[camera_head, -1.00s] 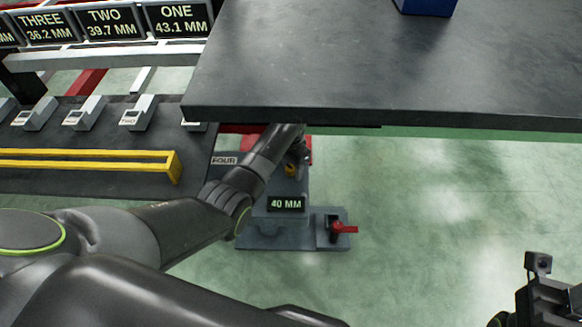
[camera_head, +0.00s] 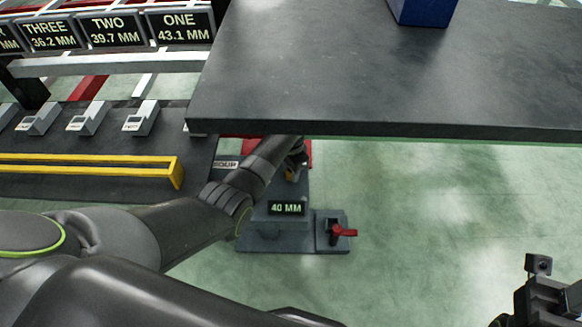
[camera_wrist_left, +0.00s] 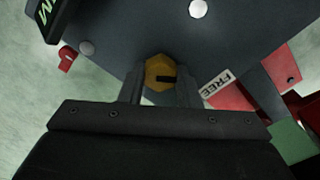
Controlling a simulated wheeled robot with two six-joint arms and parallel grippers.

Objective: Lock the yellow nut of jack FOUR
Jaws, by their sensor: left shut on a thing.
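Jack FOUR (camera_head: 285,190) stands on the floor at the table's near edge, with a sign reading 40 MM (camera_head: 286,208). Its yellow nut (camera_head: 289,174) is mostly hidden by my left gripper (camera_head: 297,162). In the left wrist view the yellow nut (camera_wrist_left: 158,72), with a dark slot mark, sits between the two fingers of my left gripper (camera_wrist_left: 160,92), which is shut on it. A white FREE label (camera_wrist_left: 216,82) is right beside the nut. My right gripper (camera_head: 545,300) is only partly in view at the lower right; its fingers cannot be made out.
A dark table top (camera_head: 390,80) overhangs just behind the jack and carries a blue block (camera_head: 423,10). A red-handled lever (camera_head: 340,231) sits on the jack's base. A yellow rail (camera_head: 90,162) and several grey gauges lie left. The green floor at right is clear.

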